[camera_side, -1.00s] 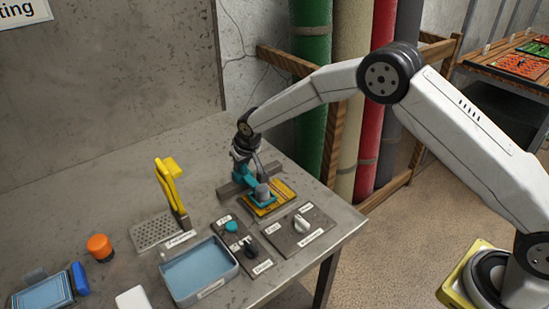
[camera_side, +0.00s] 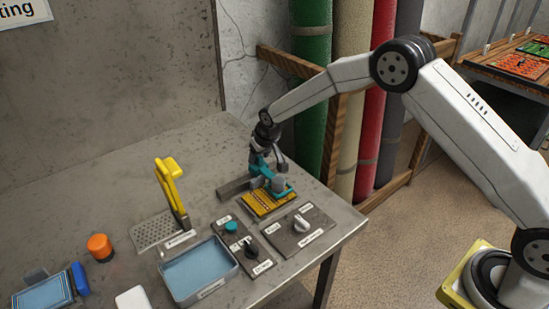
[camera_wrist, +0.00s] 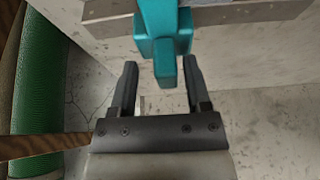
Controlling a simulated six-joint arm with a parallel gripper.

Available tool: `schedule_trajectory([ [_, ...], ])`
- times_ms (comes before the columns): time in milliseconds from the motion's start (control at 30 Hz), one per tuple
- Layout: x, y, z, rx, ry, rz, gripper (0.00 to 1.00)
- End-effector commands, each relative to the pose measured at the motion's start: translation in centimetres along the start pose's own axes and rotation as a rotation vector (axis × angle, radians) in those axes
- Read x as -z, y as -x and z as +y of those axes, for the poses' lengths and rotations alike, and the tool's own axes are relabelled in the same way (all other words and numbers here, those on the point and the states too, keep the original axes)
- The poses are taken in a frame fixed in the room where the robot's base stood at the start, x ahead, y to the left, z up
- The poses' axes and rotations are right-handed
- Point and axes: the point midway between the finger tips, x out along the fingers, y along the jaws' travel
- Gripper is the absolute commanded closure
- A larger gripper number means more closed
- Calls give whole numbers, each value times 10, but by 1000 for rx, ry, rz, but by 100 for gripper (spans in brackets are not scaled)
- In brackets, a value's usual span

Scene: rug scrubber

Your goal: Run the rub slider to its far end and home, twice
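The teal rub slider (camera_side: 258,166) stands on a grey metal rail (camera_side: 234,189) at the table's back right. My gripper (camera_side: 272,156) is at the top of the slider. In the wrist view, the two dark fingers of my gripper (camera_wrist: 160,68) straddle the teal slider (camera_wrist: 163,45), with gaps visible on both sides. The rail (camera_wrist: 225,14) shows behind it.
Panels with a teal button (camera_side: 231,227), a black knob (camera_side: 250,244) and a white knob (camera_side: 301,223) lie in front. A blue tray (camera_side: 232,267), a yellow lever (camera_side: 172,190) and an orange knob (camera_side: 100,246) stand left. Rug rolls (camera_side: 312,90) stand behind the table.

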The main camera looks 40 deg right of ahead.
Motion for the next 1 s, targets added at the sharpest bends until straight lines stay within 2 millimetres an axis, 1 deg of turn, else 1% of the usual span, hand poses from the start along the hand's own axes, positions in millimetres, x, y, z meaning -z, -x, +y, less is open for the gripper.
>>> schedule_trajectory([
  [167, 0, 1, -1, 1, 0, 0, 38],
  [367, 0, 9, -2, 1, 0, 0, 38],
  [567, 0, 27, -1, 1, 0, 1, 38],
  [900, 1, 64, -1, 1, 0, 1, 38],
  [1000, 0, 72, 0, 1, 0, 0, 38],
])
